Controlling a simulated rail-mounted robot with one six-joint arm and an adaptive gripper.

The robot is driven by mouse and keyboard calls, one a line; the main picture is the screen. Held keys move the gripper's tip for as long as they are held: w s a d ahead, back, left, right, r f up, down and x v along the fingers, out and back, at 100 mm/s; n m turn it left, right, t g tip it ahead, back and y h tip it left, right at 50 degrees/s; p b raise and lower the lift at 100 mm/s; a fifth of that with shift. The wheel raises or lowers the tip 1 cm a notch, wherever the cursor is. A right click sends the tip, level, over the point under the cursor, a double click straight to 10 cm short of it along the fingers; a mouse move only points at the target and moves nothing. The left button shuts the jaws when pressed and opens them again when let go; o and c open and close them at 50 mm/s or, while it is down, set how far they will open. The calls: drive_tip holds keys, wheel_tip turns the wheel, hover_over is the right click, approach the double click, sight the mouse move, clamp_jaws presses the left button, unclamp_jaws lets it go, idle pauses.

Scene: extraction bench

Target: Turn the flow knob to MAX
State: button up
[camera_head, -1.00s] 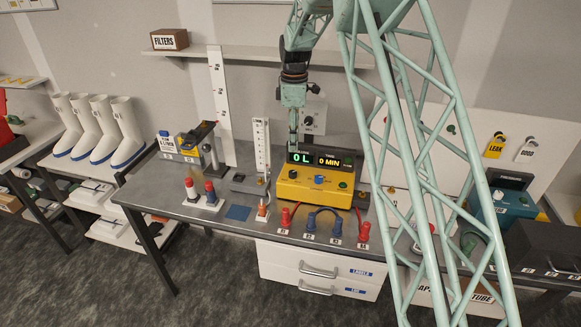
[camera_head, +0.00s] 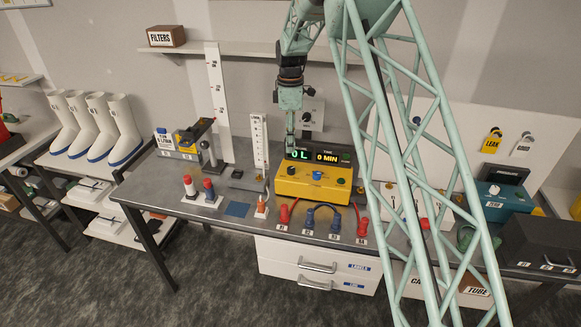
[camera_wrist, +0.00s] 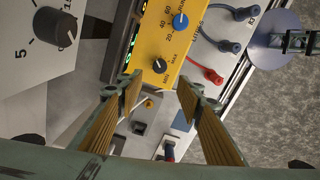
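The yellow control box (camera_head: 313,184) sits on the bench with a lit display above it reading 0 L and 0 MIN. In the wrist view the flow knob (camera_wrist: 160,66) is a small black knob on the yellow panel (camera_wrist: 153,28), with MAX printed beside it. A blue knob (camera_wrist: 180,21) with a number scale is farther along the panel. My gripper (camera_wrist: 160,86) is open, with nothing between its fingers; the black knob appears just beyond the fingertips, apart from them. In the head view my gripper (camera_head: 292,148) hangs at the display's left end, its fingertips partly hidden.
Red and blue cable plugs (camera_head: 310,217) stand in front of the box. A white upright scale (camera_head: 260,142) stands left of it. A wall dial (camera_head: 307,116) is behind, large in the wrist view (camera_wrist: 66,28). Bare bench lies at the front left.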

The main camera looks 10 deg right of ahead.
sight(290, 168)
wheel_tip(290, 168, down, 12)
drive_tip(key=shift+f+p, duration=0.15)
drive_tip(key=shift+p, duration=0.65)
drive_tip(key=c, duration=0.9)
